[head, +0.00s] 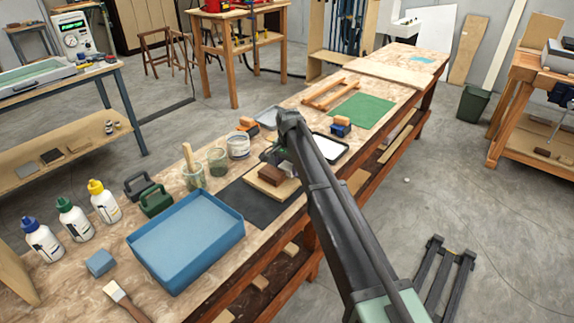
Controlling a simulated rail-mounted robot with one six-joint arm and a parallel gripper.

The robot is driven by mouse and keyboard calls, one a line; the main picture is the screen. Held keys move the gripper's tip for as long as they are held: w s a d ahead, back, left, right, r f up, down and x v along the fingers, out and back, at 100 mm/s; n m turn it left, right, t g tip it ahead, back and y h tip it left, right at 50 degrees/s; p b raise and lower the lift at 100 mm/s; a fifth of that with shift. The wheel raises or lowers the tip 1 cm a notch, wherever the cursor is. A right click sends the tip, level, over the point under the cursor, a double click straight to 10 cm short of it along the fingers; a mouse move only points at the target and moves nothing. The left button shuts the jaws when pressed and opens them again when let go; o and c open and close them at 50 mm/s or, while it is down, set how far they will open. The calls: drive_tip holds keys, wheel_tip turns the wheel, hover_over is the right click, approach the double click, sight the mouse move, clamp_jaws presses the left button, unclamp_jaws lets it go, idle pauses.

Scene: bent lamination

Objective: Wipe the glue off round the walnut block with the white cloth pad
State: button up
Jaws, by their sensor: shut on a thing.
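The brown walnut block (270,175) lies on a pale wooden board (264,189), on a dark mat (253,205) on the workbench. My gripper (274,156) is low at the block's far side, partly hidden behind my own arm. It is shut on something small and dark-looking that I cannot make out. I cannot tell whether this thing touches the block or the board. I cannot pick out the white cloth pad for sure. Any glue round the block is too small to see.
A black-rimmed tray with a white inside (328,147) lies right of my arm. Glass jars (217,161) stand left of the block. A blue tray (186,243), dark green handled pieces (156,199) and glue bottles (75,217) stand nearer. A green mat (361,111) lies farther back.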

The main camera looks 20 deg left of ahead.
sight(280, 163)
drive_tip(key=shift+f+b, duration=0.35)
idle(0.4)
drive_tip(key=shift+a, duration=0.1)
drive_tip(key=shift+w+a+r, duration=0.15)
drive_tip(key=shift+w+a, duration=0.1)
drive_tip(key=shift+a, duration=0.4)
drive_tip(key=shift+a, duration=0.15)
drive_tip(key=shift+w+a, duration=0.25)
drive_tip(key=shift+a, duration=0.45)
drive_tip(key=shift+a, duration=0.1)
drive_tip(key=shift+w+a, duration=0.2)
drive_tip(key=shift+a, duration=0.45)
